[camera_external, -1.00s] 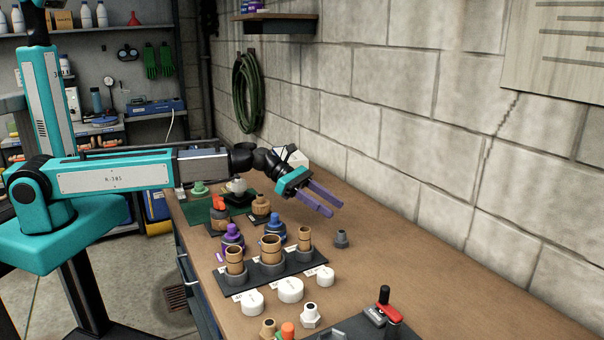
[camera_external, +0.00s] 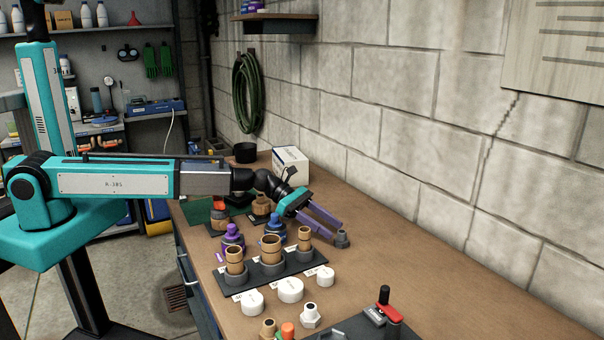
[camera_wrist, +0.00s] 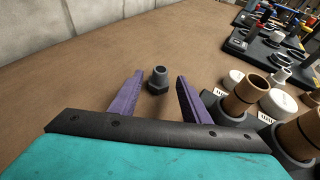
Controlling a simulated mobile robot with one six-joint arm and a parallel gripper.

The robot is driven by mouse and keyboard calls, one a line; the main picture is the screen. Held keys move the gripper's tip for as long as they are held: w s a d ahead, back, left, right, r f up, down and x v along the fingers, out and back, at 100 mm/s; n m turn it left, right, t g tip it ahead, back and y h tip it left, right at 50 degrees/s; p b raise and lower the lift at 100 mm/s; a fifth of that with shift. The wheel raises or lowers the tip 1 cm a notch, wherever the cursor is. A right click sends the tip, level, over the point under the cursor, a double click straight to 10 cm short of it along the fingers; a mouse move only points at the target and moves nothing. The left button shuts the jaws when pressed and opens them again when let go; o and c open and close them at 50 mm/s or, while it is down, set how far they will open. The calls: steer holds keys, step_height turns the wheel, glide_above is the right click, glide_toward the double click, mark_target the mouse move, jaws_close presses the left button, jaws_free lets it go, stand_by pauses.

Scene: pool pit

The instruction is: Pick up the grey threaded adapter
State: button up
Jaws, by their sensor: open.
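The grey threaded adapter (camera_external: 342,239) stands upright on the workbench, right of the black tray of brass fittings. It also shows in the wrist view (camera_wrist: 158,79), just beyond and between my fingertips. My gripper (camera_external: 331,233) has purple fingers and a teal body. It is open and empty, low over the bench, with its fingertips pointing at the adapter from the left. In the wrist view my two fingers (camera_wrist: 158,80) are spread wide, one on each side of the adapter. I cannot tell whether either finger touches it.
A black tray (camera_external: 268,280) with several brass-topped fittings stands close to my gripper. White caps (camera_external: 290,290) lie in front of it. Purple (camera_external: 232,238) and blue (camera_external: 275,228) fittings stand behind it. A white box (camera_external: 290,165) is near the wall. The bench right of the adapter is clear.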

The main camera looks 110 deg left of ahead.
mark_target(341, 234)
steer(key=shift+f, duration=0.1)
stand_by(0.3)
steer(key=shift+p+x, duration=0.65)
steer(key=shift+x, duration=1.85)
steer(key=shift+c, duration=0.3)
steer(key=c, duration=0.8)
steer(key=shift+c, duration=0.2)
steer(key=shift+r+b, duration=0.85)
steer(key=shift+r, duration=4.15)
